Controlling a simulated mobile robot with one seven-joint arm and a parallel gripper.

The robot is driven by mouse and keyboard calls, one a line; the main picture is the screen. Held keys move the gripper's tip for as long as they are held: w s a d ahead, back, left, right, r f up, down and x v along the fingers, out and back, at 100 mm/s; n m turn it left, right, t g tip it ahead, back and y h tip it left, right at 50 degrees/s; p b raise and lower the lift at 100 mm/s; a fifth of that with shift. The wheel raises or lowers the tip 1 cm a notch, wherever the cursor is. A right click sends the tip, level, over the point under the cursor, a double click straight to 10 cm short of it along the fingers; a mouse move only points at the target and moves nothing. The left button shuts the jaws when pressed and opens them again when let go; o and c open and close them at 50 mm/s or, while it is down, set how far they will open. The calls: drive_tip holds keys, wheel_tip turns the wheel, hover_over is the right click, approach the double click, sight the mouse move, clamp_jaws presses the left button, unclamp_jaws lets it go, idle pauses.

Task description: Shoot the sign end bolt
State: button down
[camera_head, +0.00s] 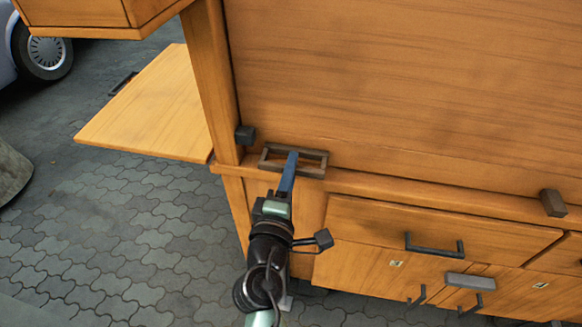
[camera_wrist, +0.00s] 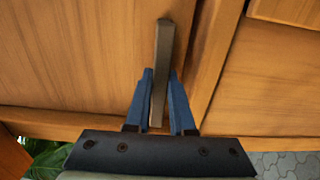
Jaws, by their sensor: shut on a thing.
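A dark rectangular handle-like frame (camera_head: 325,164), which looks like the sign end bolt, sits on the wooden ledge at the lower left corner of the large wooden panel. My gripper (camera_head: 292,157) reaches it from the front, its blue fingers at the middle of the frame. In the wrist view, a dark brown bar (camera_wrist: 162,45) runs between the two blue fingers of my gripper (camera_wrist: 160,75), and they are shut on it. The fingers hide part of the frame in the head view, and I cannot see how far the bolt is slid.
The large wooden panel (camera_head: 400,90) stands behind the ledge. Dark blocks sit at its left post (camera_head: 245,135) and right side (camera_head: 553,203). Drawers with dark handles (camera_head: 434,247) lie below. A wooden side shelf (camera_head: 160,110) juts out left over open paving (camera_head: 110,230).

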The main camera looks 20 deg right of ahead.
sight(262, 168)
idle(0.4)
drive_tip(key=w+a, duration=0.1)
drive_tip(key=a+b, duration=0.1)
drive_tip(key=w+a+b, duration=0.1)
drive_tip(key=a, duration=0.1)
drive_tip(key=shift+w+f, duration=0.15)
drive_tip(key=shift+w, duration=0.2)
drive_tip(key=shift+w+a+r, duration=0.1)
drive_tip(key=shift+a+r, duration=0.1)
drive_tip(key=shift+a, duration=0.05)
drive_tip(key=c, duration=0.8)
unclamp_jaws()
drive_tip(key=shift+o, duration=0.2)
drive_tip(key=v, duration=1.3)
drive_tip(key=shift+f, duration=0.1)
